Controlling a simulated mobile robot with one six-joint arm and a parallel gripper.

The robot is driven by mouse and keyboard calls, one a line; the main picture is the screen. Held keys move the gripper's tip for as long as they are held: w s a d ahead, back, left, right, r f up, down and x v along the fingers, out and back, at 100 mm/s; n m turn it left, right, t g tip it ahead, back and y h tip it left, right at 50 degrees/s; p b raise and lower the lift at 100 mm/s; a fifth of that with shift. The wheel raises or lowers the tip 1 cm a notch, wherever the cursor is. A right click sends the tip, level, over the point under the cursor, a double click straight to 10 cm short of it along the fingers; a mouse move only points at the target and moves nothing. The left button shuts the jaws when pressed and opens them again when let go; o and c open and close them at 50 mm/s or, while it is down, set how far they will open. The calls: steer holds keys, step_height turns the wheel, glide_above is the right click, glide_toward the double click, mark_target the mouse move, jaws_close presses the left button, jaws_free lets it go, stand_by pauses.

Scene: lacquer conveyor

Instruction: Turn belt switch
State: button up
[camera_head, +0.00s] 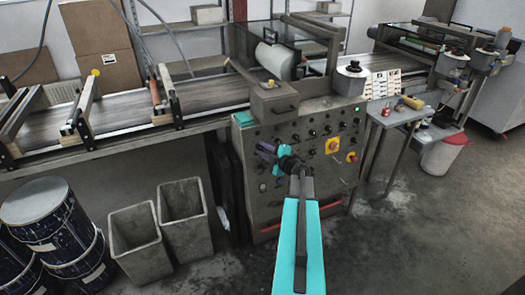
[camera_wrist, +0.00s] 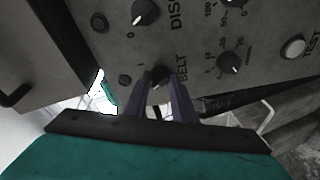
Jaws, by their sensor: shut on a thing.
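The control panel (camera_head: 315,150) is the dark front of the conveyor's cabinet, with several black knobs and coloured buttons. The belt switch (camera_wrist: 160,74), a small black knob beside the "BELT" lettering, shows between my fingertips in the wrist view. My gripper (camera_wrist: 162,88) has two purple fingers, which are shut on this knob, one at each side. In the head view my gripper (camera_head: 266,156) is at the left part of the panel, and the arm and fingers hide the knob there. The knob's pointer direction is hard to make out.
Other knobs (camera_wrist: 230,63) and a pale button (camera_wrist: 293,47) sit close by on the panel. Two grey bins (camera_head: 186,220) and blue drums (camera_head: 50,225) stand at the left. A small side table (camera_head: 405,118) stands right of the cabinet. The floor in front is clear.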

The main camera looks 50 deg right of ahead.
steer(key=o, duration=1.1)
steer(key=shift+w, duration=0.2)
steer(key=shift+c, duration=0.2)
steer(key=shift+s, duration=0.2)
steer(key=shift+v, duration=0.9)
steer(key=b+v, duration=0.1)
steer(key=v, duration=1)
steer(key=shift+s+r+b, duration=0.2)
steer(key=shift+s+b, duration=0.15)
steer(key=shift+s, duration=0.05)
steer(key=shift+a, duration=0.15)
